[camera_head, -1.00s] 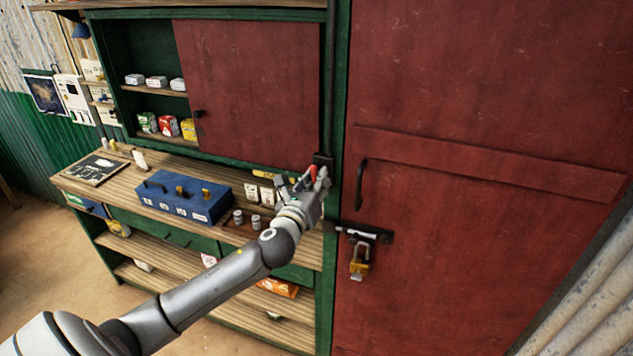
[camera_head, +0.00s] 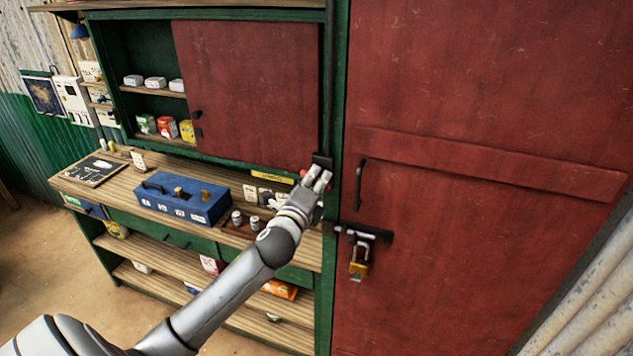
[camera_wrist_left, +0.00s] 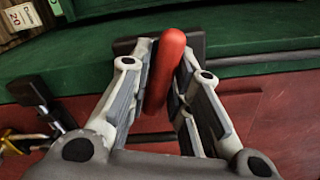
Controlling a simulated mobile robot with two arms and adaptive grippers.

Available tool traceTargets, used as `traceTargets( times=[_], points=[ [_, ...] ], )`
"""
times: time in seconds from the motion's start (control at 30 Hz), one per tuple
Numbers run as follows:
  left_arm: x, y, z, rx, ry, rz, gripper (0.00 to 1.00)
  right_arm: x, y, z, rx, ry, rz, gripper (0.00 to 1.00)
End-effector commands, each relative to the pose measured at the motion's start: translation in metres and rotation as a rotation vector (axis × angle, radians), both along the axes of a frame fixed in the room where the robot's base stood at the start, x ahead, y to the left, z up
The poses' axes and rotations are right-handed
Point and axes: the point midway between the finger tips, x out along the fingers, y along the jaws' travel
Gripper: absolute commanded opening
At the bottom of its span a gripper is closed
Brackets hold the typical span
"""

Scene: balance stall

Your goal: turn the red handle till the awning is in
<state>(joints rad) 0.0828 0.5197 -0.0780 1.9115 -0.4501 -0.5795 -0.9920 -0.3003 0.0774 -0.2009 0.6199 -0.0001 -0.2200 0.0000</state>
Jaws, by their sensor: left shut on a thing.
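The red handle (camera_wrist_left: 167,70) sits between the two fingers of my left gripper (camera_wrist_left: 160,85) in the left wrist view. The gripper is shut on it, with the handle slightly tilted and its rounded end showing. In the head view my left gripper (camera_head: 317,181) is at the green post, just below a dark bracket (camera_head: 322,160). Only a small red bit of the handle (camera_head: 303,173) shows there; the fingers hide the rest. A dark vertical rod (camera_head: 328,80) runs up from the bracket. The awning is not in view. My right gripper is not in view.
A red door (camera_head: 480,260) with a black pull and a brass padlock (camera_head: 359,262) is close on the right. A wooden counter (camera_head: 140,185) on the left holds a blue box (camera_head: 185,203) and small weights. A red sliding panel (camera_head: 250,90) is behind.

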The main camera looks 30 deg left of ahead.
Motion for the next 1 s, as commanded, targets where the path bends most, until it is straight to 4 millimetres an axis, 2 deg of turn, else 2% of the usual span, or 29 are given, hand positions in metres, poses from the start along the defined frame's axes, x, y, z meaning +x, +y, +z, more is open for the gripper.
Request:
traceTargets(
  times=[1.0],
  points=[
    [-0.0002,-0.0004,0.0015,-0.943,-0.222,0.002,0.0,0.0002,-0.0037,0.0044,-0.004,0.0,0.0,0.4]
  ],
)
